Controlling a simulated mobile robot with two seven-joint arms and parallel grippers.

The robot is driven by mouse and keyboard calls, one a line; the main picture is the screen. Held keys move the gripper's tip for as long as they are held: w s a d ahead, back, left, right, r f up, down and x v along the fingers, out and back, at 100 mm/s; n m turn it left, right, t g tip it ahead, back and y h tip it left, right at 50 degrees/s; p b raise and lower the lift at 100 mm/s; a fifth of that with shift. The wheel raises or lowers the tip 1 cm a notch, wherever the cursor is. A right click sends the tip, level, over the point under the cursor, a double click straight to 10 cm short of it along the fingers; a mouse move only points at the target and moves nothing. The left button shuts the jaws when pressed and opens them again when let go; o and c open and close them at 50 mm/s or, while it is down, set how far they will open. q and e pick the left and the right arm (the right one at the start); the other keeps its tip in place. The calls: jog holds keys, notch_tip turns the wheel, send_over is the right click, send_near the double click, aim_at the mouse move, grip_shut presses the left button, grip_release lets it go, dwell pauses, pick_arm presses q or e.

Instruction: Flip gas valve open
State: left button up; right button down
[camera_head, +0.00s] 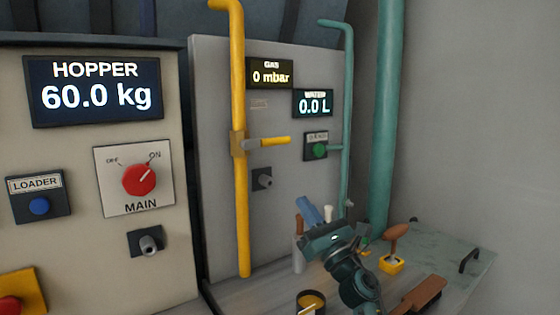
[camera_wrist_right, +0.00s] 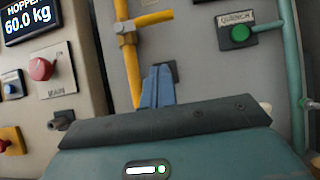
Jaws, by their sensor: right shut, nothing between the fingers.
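The yellow gas pipe (camera_head: 239,200) runs down the grey panel. The gas valve's yellow handle (camera_head: 270,141) sticks out sideways to the right from the valve body (camera_head: 238,144), across the pipe. The gas display (camera_head: 271,73) reads 0 mbar. In the right wrist view the handle (camera_wrist_right: 155,18) and the pipe (camera_wrist_right: 132,70) are above and beyond my gripper. My right gripper (camera_head: 306,210) is shut and empty, below and to the right of the handle and apart from it. Its blue fingers (camera_wrist_right: 158,85) point up toward the panel. My left gripper is not in view.
A teal water pipe (camera_head: 347,110) and a green quench button (camera_head: 319,150) are right of the valve. The hopper panel (camera_head: 180,240) with its red main knob (camera_head: 139,179) stands left. A bench (camera_head: 455,257) below holds a brown-handled tool (camera_head: 394,240) and a dark cup (camera_head: 311,300).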

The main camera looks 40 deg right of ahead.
aim_at(275, 142)
pick_arm(q)
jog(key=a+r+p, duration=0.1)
jog(key=p, duration=0.2)
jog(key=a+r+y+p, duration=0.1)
jog(key=p, duration=0.2)
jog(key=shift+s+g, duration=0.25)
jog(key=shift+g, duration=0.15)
pick_arm(e)
jog(key=s+r+x, duration=0.1)
jog(key=r+x, duration=0.1)
jog(key=x, duration=1.1)
jog(key=shift+s, duration=0.3)
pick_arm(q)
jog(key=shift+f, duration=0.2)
pick_arm(e)
jog(key=shift+r+n, duration=0.2)
jog(key=shift+n, duration=0.2)
